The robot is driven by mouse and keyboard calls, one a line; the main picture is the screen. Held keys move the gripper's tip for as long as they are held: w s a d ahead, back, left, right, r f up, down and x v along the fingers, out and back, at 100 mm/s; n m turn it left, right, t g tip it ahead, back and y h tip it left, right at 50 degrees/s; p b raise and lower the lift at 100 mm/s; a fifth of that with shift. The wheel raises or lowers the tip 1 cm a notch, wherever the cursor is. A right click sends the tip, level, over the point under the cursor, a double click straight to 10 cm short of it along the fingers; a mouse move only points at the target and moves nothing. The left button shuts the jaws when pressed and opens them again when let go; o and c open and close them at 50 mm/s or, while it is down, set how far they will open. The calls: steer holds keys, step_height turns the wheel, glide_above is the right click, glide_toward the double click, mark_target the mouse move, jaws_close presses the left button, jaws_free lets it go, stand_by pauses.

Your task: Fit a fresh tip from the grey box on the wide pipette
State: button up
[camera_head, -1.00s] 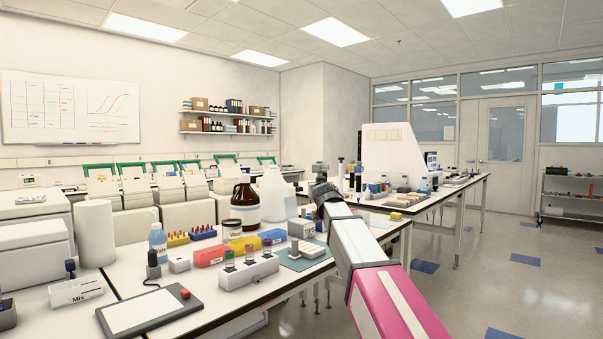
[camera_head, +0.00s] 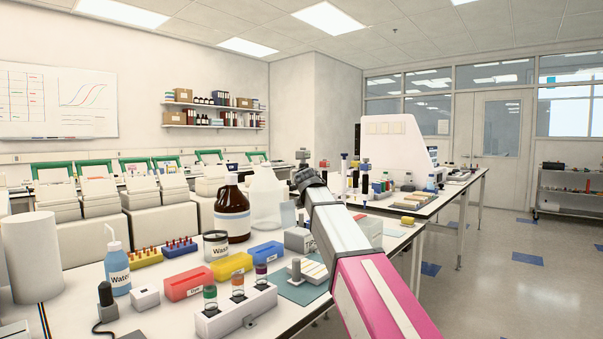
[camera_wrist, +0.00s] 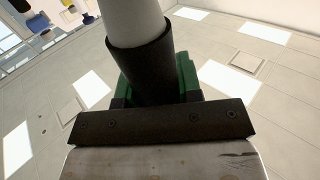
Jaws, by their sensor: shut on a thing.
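My gripper (camera_head: 304,174) is at the end of my raised arm, above the bench, seen small from behind. In the wrist view my gripper (camera_wrist: 155,88), with green pads, is shut around a thick pale cylinder with a dark sleeve, which looks like the wide pipette (camera_wrist: 125,25). Its lower end and any tip are out of sight. The grey box (camera_head: 299,240) stands on the bench beyond a teal mat, at the right end of a row of coloured boxes.
Red (camera_head: 188,283), yellow (camera_head: 231,265) and blue (camera_head: 266,251) boxes stand left of the grey one. A white rack (camera_head: 237,314) with capped tubes is nearer. A brown bottle (camera_head: 232,215) and a clear jug (camera_head: 266,197) stand behind. The right aisle floor is clear.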

step_height(320, 180, down, 9)
stand_by(0.6)
steer(key=shift+f, duration=0.35)
stand_by(1.2)
